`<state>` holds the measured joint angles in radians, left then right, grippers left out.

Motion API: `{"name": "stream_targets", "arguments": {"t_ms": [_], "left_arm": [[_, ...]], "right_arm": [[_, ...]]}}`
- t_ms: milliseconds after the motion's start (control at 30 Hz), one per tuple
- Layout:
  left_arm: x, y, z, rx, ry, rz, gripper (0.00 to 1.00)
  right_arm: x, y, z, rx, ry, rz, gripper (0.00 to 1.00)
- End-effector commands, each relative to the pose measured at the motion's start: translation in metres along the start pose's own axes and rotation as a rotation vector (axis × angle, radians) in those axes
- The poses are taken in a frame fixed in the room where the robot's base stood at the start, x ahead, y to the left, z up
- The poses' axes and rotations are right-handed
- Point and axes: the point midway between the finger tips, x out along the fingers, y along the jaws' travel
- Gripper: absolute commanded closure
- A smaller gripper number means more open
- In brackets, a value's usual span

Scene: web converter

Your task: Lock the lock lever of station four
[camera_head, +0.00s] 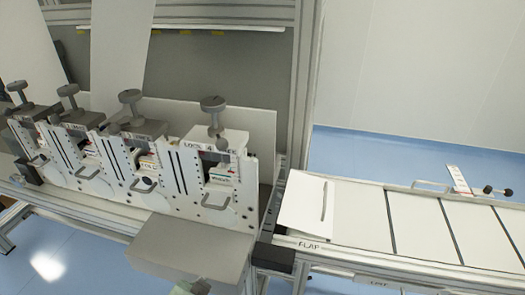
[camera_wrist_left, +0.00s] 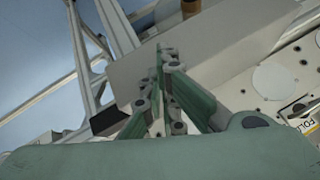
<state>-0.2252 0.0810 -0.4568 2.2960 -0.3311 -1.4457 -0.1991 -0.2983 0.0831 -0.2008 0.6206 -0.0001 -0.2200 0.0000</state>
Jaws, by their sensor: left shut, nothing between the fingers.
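Station four is the rightmost white panel (camera_head: 240,180) in the head view. Its top label (camera_head: 205,147) starts with "LOCK", and a dark knob (camera_head: 222,144) sits beside it; I cannot tell the lever's position. A grey round handwheel (camera_head: 212,104) stands above, and a U-shaped metal handle (camera_head: 216,198) is on the panel's lower part. My left gripper (camera_wrist_left: 165,58) is shut and empty in the left wrist view, in front of a grey box surface. Only a green piece of it shows at the head view's bottom edge, below the panel. My right gripper is not in view.
Similar stations with handwheels (camera_head: 130,97) stand in a row to the left. A grey box (camera_head: 190,248) juts out in front of station four. A flat table with white panels (camera_head: 415,225) lies to the right. The left wrist view shows a panel with a "FOL…" label (camera_wrist_left: 299,108).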

Motion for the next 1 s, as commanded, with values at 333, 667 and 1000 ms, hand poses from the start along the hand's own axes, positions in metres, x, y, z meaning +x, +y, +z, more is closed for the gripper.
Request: {"name": "stream_targets", "arguments": {"t_ms": [333, 667, 1000], "left_arm": [[-0.048, -0.017, -0.139, 0.312, 0.265, -0.245, 1.0], [-0.157, -0.015, -0.27, 0.66, 0.542, -0.657, 1.0], [-0.191, -0.009, -0.293, 0.742, 0.602, -0.785, 1.0]], "right_arm": [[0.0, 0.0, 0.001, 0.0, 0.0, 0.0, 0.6], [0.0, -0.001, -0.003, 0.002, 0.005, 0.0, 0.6], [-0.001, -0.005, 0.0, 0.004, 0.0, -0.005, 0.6]]}}
